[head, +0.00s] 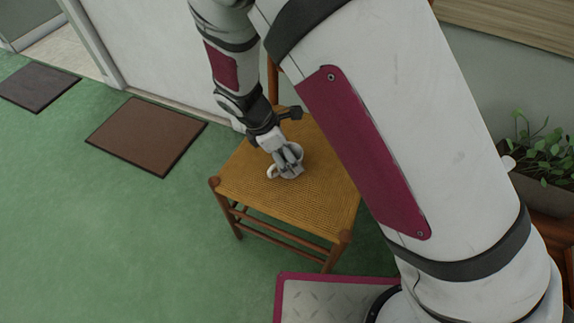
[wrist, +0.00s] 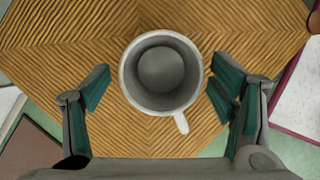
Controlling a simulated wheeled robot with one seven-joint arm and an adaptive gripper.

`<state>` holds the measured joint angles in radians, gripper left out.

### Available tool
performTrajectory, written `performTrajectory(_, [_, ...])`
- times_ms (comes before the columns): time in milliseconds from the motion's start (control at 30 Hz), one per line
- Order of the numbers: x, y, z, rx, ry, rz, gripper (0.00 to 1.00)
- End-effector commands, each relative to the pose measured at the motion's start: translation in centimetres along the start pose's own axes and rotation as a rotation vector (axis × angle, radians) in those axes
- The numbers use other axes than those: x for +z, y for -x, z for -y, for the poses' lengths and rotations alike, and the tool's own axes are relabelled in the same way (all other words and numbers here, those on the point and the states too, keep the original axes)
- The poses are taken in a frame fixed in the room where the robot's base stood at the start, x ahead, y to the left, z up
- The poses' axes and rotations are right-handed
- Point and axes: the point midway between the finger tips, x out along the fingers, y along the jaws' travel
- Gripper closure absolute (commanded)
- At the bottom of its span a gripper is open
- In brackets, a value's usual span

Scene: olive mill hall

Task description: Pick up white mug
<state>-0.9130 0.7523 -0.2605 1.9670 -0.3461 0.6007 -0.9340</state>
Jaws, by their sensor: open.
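The white mug (wrist: 133,91) stands upright and empty on the woven seat of a wooden chair (head: 245,180). In the wrist view its handle points down and a little right. My gripper (wrist: 155,88) is open, with one finger on each side of the mug. A gap shows between the mug and the left finger; the right finger is closer to it. In the head view my gripper (head: 288,163) is right over the mug (head: 272,172) and hides much of it; the handle shows on the left.
The chair seat around the mug is bare. Brown doormats (head: 146,136) lie on the green floor to the left. A potted plant (head: 545,150) stands at the right. A door and wall (head: 160,50) are behind the chair.

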Motion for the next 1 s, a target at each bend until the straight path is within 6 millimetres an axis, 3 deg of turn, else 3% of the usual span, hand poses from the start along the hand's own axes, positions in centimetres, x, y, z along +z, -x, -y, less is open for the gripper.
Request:
performTrajectory(233, [-0.4,-3.6,0.2,-0.001,0.000,0.001,0.22])
performTrajectory(500, [-0.2,-4.0,0.1,0.000,0.000,0.000,0.22])
performTrajectory(533, [-0.2,-4.0,0.1,0.000,0.000,0.000,0.25])
performTrajectory(700, [-0.2,-4.0,0.1,0.000,0.000,0.000,0.63])
performTrajectory(800, [-0.2,-4.0,0.1,0.000,-0.001,0.000,0.81])
performTrajectory(1000, [-0.2,-4.0,0.1,0.000,-0.001,0.000,0.81])
